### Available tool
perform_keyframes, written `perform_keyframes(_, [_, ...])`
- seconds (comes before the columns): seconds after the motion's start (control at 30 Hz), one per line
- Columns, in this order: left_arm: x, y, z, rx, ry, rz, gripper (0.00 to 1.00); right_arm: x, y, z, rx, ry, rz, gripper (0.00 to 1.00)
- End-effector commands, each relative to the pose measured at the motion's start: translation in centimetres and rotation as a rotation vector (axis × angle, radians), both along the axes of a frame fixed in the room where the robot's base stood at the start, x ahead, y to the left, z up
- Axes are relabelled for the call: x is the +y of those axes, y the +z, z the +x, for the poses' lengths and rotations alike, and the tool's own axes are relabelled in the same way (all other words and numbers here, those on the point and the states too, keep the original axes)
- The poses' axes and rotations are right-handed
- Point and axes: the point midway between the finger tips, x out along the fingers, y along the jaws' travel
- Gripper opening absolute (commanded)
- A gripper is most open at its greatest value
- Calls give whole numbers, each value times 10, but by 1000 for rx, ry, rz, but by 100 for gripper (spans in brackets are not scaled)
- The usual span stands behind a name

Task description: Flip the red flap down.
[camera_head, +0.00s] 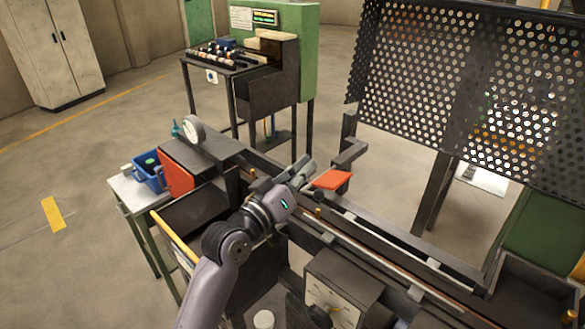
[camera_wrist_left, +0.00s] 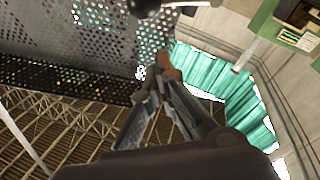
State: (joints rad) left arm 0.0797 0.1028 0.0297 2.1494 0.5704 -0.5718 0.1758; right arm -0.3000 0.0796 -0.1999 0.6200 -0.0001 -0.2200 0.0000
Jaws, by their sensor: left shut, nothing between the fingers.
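The red flap (camera_head: 332,179) is a small flat red plate above the long dark rail of the machine, near the middle of the head view. It looks roughly level or slightly tilted. My left gripper (camera_head: 304,174) is shut and empty, just left of the flap. I cannot tell whether its fingertips touch it. In the left wrist view my fingers (camera_wrist_left: 160,88) come together, and a reddish-brown piece (camera_wrist_left: 168,66), likely the flap, shows just beyond the tips. My right gripper is not in view.
A black perforated guard (camera_head: 450,95) stands behind the rail on the right. A dial box (camera_head: 335,295) is in front. A larger orange-red panel (camera_head: 175,176) and a blue bin (camera_head: 150,174) are at left. Open floor lies behind.

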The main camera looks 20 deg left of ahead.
Motion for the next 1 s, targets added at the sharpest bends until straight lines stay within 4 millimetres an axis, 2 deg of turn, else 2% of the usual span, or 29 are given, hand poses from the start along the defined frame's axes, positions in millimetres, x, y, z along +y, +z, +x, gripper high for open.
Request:
perform_keyframes(0.03, [-3, -10, -4, 10, -1, -2, 0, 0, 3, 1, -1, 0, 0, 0])
perform_keyframes(0.1, [-7, -16, -7, 8, -1, -2, 0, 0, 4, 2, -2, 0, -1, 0])
perform_keyframes(0.3, [-11, -26, -11, 5, -1, -1, 0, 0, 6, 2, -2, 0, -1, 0])
perform_keyframes(0.7, [-11, -28, -11, 3, -1, 2, 0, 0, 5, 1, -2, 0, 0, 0])
perform_keyframes(1.0, [-13, -30, -1, -17, 0, 52, 0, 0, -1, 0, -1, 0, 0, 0])
